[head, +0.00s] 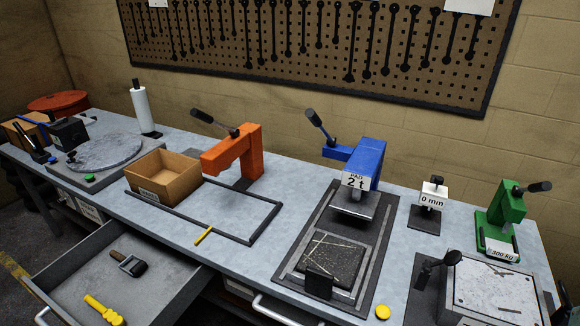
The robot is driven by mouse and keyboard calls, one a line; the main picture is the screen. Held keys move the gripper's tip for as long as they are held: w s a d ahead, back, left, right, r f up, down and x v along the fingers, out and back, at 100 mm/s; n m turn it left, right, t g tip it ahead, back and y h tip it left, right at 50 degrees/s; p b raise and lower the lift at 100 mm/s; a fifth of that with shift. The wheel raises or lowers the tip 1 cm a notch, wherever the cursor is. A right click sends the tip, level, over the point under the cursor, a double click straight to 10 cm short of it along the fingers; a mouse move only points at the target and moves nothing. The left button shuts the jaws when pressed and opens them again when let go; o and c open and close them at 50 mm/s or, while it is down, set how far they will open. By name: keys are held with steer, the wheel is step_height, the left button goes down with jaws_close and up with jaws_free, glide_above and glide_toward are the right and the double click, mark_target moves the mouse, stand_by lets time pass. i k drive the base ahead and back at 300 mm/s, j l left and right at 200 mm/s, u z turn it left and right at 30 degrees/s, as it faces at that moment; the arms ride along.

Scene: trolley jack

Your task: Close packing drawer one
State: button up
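A grey drawer (70,272) under the workbench stands pulled open at the lower left. Its front panel and a metal handle (41,317) are at the lower left edge, partly cut off. Inside lie a yellow tool (104,309) and a dark block-like item with a handle (128,263), apart from each other. I cannot read a number on this drawer. Another metal handle (290,312) shows under the bench front at the bottom middle. A white label (89,210) on the bench front at left is too small to read. My gripper is not in view.
The grey workbench (215,215) carries a cardboard box (165,178), an orange press (236,153), a blue press (360,160) marked 2 t, a green press (497,217) and a round plate (105,152). A yellow stick (204,236) lies near the front edge.

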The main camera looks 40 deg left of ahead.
mark_target(172, 280)
steer(key=k+u, duration=0.2)
steer(key=k+j+u, duration=0.2)
steer(key=k, duration=0.2)
steer(key=u, duration=2.45)
steer(key=i+j, duration=0.1)
steer(key=i, duration=0.2)
steer(key=i+j, duration=0.15)
steer(key=i, duration=0.2)
